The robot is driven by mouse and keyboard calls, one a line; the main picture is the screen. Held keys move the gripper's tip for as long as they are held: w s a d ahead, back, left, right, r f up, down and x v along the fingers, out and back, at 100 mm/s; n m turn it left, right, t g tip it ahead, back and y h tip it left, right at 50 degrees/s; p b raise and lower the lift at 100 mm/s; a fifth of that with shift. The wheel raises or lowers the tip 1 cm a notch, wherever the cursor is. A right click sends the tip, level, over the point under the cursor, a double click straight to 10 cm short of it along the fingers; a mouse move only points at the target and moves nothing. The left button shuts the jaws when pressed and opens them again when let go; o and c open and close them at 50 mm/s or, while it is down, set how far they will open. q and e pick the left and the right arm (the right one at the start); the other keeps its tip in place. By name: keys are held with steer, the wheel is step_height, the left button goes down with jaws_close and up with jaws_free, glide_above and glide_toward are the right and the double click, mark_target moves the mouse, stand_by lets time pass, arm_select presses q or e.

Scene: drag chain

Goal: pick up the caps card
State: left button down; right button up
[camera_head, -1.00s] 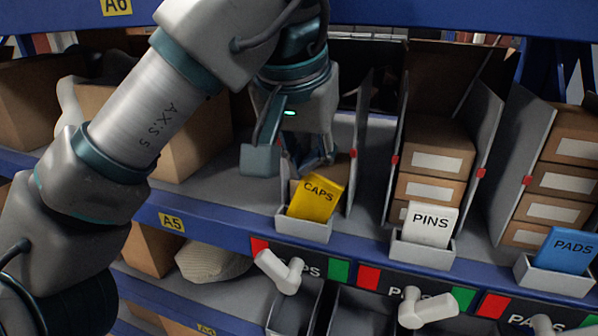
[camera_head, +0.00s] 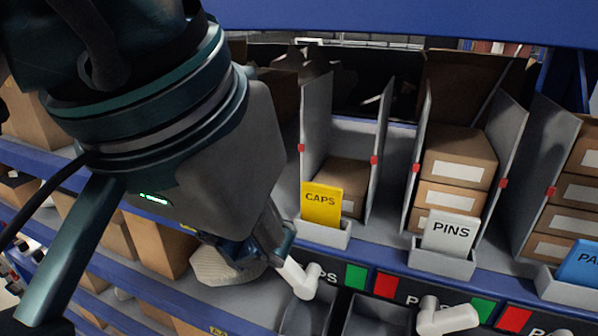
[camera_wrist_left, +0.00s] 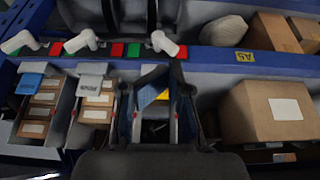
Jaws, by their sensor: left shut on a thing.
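The yellow caps card (camera_head: 322,205) stands upright in its small grey holder (camera_head: 325,237) at the front of a shelf slot. My left gripper (camera_head: 273,250) is large and close in the head view, below and left of the card, with a gap between them. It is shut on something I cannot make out. In the wrist view, which is upside down, the fingers (camera_wrist_left: 163,85) show with a bluish strip between them. A bit of yellow (camera_wrist_left: 163,95) shows behind the fingers there. My right gripper is not in view.
A white handle (camera_head: 301,278) is right by the left fingertips. The white PINS card (camera_head: 450,234) and blue PADS card (camera_head: 580,265) stand in holders to the right. Grey dividers (camera_head: 377,145) flank the slots. A carton (camera_head: 343,185) sits behind the caps card.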

arm_select(q)
steer(key=shift+s+d, duration=0.15)
steer(key=shift+s, duration=0.45)
steer(key=shift+c, duration=1.9)
jaws_free()
steer(key=shift+a, duration=0.3)
steer(key=shift+d, duration=0.1)
